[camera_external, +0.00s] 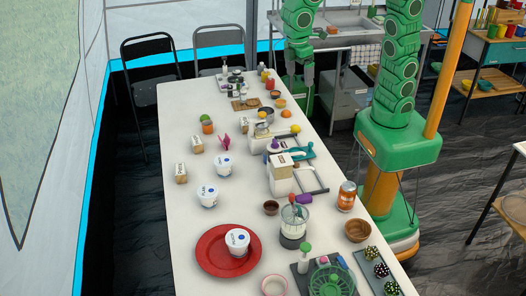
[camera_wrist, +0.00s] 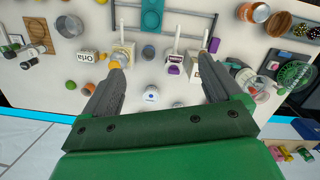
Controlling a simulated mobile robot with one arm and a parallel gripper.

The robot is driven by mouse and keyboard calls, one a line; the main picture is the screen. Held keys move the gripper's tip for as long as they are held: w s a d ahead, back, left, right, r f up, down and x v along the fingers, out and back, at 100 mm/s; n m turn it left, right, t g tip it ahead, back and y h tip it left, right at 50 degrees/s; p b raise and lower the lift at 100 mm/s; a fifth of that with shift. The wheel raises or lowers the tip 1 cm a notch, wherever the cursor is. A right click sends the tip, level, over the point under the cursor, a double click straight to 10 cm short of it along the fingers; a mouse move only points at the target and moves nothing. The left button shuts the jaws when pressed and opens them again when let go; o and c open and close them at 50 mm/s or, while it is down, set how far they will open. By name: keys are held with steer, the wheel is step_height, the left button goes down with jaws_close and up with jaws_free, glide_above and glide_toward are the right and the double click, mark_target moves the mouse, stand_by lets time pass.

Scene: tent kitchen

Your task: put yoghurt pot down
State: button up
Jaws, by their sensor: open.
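Three white yoghurt pots with blue lettering stand on the long white table in the external view. One pot (camera_external: 238,241) sits on the red plate (camera_external: 204,254) at the near end. A second pot (camera_external: 208,197) stands farther back, and a third pot (camera_external: 223,166) stands beyond it. The red plate cannot be made out there.
A blender (camera_external: 293,222), green colander (camera_external: 331,280), brown bowl (camera_external: 358,231) and orange can (camera_external: 346,196) crowd the near right. White cartons (camera_external: 281,176) and a grey rack (camera_external: 312,179) fill the middle right. The table's left strip is mostly clear.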

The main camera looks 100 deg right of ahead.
steer(key=s+d+f+m, duration=0.1)
steer(key=s+d+f, duration=0.1)
steer(key=s, duration=0.7)
steer(key=s+d+f+m, duration=0.1)
steer(key=s+d+f, duration=0.1)
steer(key=s, duration=0.7)
steer(key=s+d+f+m, duration=0.1)
steer(key=s+d+f, duration=0.2)
steer(key=s, duration=0.7)
steer(key=shift+d+g, duration=0.15)
steer(key=shift+g, duration=0.15)
steer(key=shift+o, duration=0.3)
steer(key=shift+s, duration=0.1)
steer(key=shift+o, duration=0.5)
steer(key=w+d+f+t, duration=0.4)
steer(key=w+d, duration=0.1)
steer(key=w, duration=0.9)
steer(key=w+d+f+n+t+y, duration=0.1)
steer(key=w+d+f+t, duration=0.3)
steer(key=w, duration=1.1)
steer(key=w+d+f+t, duration=0.3)
steer(key=w+d, duration=0.2)
steer(key=w, duration=0.9)
steer(key=x, duration=0.9)
steer(key=shift+f, duration=0.4)
